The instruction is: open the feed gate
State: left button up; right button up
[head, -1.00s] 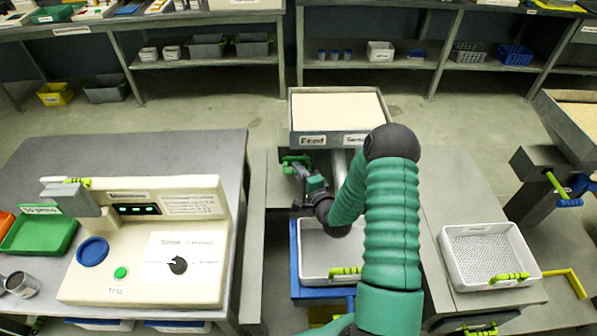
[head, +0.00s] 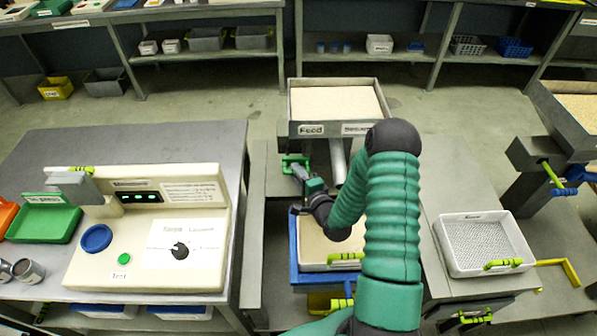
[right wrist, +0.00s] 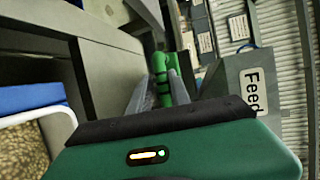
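The feed hopper (head: 333,130), labelled "Feed", is a grey box of pale grain at the centre back. A green handle (head: 294,160) sits below its front left corner, and it also shows in the right wrist view (right wrist: 161,76). My right gripper (head: 301,172) reaches this handle; in the wrist view its fingers (right wrist: 160,86) stand on either side of the green bar and appear closed on it. The contact at the tips is partly hidden. My left gripper is out of view.
A white-rimmed tray (head: 296,240) with tan contents stands under my right arm. A white mesh basket (head: 441,245) is on the right bench. The bench between arm and basket is clear.

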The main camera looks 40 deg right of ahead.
jog(key=shift+o, duration=1.2)
jog(key=shift+w+d+f, duration=0.1)
jog(key=shift+d, duration=0.05)
jog(key=shift+a+r, duration=0.2)
jog(key=shift+r, duration=0.05)
jog(key=v, duration=1)
jog(key=shift+d+f, duration=0.2)
jog(key=p+v, duration=0.5)
jog(key=v, duration=0.2)
jog(key=shift+w+a, duration=0.1)
jog(key=shift+w, duration=0.05)
